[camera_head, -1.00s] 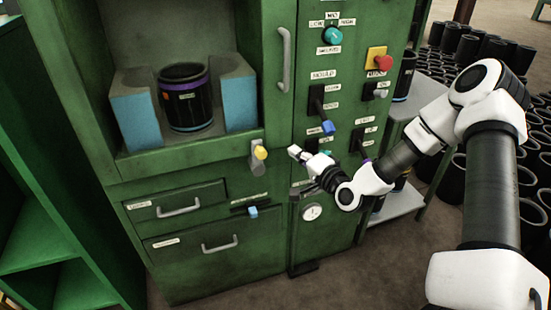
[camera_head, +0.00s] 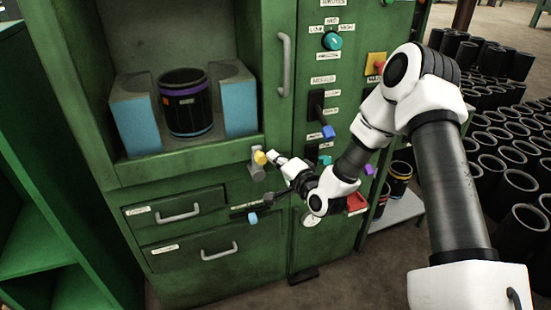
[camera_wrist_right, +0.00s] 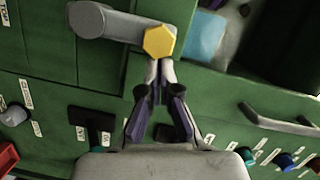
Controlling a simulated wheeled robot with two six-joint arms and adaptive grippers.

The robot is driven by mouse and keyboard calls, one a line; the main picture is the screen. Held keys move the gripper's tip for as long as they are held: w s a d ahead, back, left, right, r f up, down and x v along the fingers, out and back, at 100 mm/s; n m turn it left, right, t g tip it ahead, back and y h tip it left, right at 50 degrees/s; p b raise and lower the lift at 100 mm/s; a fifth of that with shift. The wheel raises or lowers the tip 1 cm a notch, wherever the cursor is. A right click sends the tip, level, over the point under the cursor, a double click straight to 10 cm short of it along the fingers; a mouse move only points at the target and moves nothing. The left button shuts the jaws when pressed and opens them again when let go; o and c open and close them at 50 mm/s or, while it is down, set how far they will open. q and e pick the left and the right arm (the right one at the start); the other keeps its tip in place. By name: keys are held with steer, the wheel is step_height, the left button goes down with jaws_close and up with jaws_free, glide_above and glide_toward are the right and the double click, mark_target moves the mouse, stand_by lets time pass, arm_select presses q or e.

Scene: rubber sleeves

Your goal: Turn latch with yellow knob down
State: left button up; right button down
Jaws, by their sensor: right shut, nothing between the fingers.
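The latch with the yellow knob (camera_head: 260,157) is on the green cabinet front, below the right corner of the open chamber. Its grey arm (camera_head: 257,170) shows under the knob. In the right wrist view the hexagonal yellow knob (camera_wrist_right: 159,42) sits at the end of the grey latch arm (camera_wrist_right: 110,24). My right gripper (camera_head: 275,158) is shut and empty, with its fingertips just at the knob's right side. In the wrist view the closed fingertips (camera_wrist_right: 160,68) are at the knob's edge; I cannot tell if they touch it. My left gripper is not in view.
A black sleeve (camera_head: 187,105) stands between blue-faced blocks (camera_head: 137,120) in the chamber. A vertical handle (camera_head: 284,65) is above right of the latch. Drawers with handles (camera_head: 178,212) are below. Knobs and levers (camera_head: 327,131) line the right panel.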

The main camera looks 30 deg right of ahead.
mark_target(252, 152)
steer(key=shift+w+a+r+n, duration=0.2)
steer(key=shift+a+r+n, duration=0.05)
steer(key=shift+a+n, duration=0.5)
steer(key=shift+w+a+n+g+h, duration=0.15)
steer(key=shift+a+n+g, duration=0.05)
steer(key=shift+a+n, duration=0.35)
steer(key=shift+w+a+n+g+h, duration=0.1)
steer(key=shift+a+n+g+h, duration=0.1)
steer(key=shift+a+n, duration=0.35)
steer(key=w+a+f+n+g+h+b, duration=0.1)
steer(key=w+a+f+n+h+b, duration=0.1)
steer(key=a+f+n, duration=0.5)
steer(key=shift+a+n+g+h, duration=0.3)
steer(key=shift+a+n+h, duration=0.15)
steer(key=shift+a+n, duration=0.45)
steer(key=shift+f, duration=0.15)
